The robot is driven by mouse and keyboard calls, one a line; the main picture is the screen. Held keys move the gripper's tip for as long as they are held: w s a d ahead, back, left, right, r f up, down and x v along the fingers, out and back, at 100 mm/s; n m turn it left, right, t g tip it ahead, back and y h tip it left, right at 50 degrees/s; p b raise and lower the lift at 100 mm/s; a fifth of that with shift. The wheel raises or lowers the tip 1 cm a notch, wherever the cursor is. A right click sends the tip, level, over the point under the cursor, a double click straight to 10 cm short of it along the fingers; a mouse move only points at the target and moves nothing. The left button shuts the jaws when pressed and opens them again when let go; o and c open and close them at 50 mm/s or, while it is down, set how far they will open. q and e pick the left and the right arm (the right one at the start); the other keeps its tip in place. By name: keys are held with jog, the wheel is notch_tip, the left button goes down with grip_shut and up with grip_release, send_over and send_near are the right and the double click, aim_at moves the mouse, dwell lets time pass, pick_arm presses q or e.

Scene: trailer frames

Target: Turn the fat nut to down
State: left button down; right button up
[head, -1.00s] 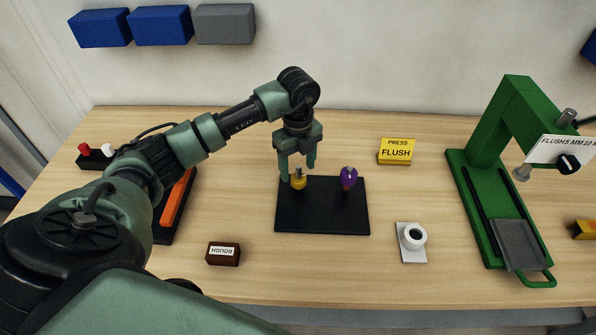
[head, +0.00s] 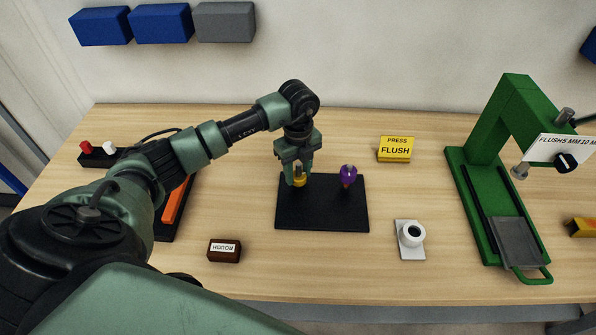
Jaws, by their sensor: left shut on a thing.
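A black plate (head: 322,212) lies on the table and bears two upright studs with nuts. The yellow nut (head: 300,183) is on the left stud, low near the plate. A purple nut (head: 348,173) is on the right stud and looks the taller of the two; an orange-red part shows under it. My left gripper (head: 299,178) points down over the left stud and is shut on the yellow nut, its fingers on either side. Which nut is the fat one I cannot tell for sure. My right gripper is not in view.
A brown "ROUGH" block (head: 224,251) lies front left. Bare table surrounds the plate.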

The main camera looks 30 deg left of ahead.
pick_arm(q)
jog(key=m+b, duration=0.1)
jog(key=m, duration=0.1)
jog(key=m+b, duration=0.2)
jog(key=shift+w+f+m, duration=0.1)
jog(key=shift+f+m, duration=0.1)
jog(key=shift+m, duration=0.1)
jog(key=m+b, duration=0.4)
jog(key=m, duration=0.2)
jog(key=shift+b, duration=0.4)
jog(key=m+b, duration=0.1)
jog(key=m, duration=0.1)
jog(key=m+b, duration=0.2)
jog(key=m, duration=0.1)
jog(key=shift+w+d+r+m, duration=0.1)
jog(key=shift+r+m, duration=0.05)
jog(key=shift+m, duration=0.15)
jog(key=m+b, duration=0.1)
jog(key=m, duration=0.2)
jog(key=shift+r+b, duration=0.1)
jog(key=shift+b, duration=0.3)
jog(key=shift+r+m+b, duration=0.1)
jog(key=shift+m+b, duration=0.35)
jog(key=shift+m, duration=0.85)
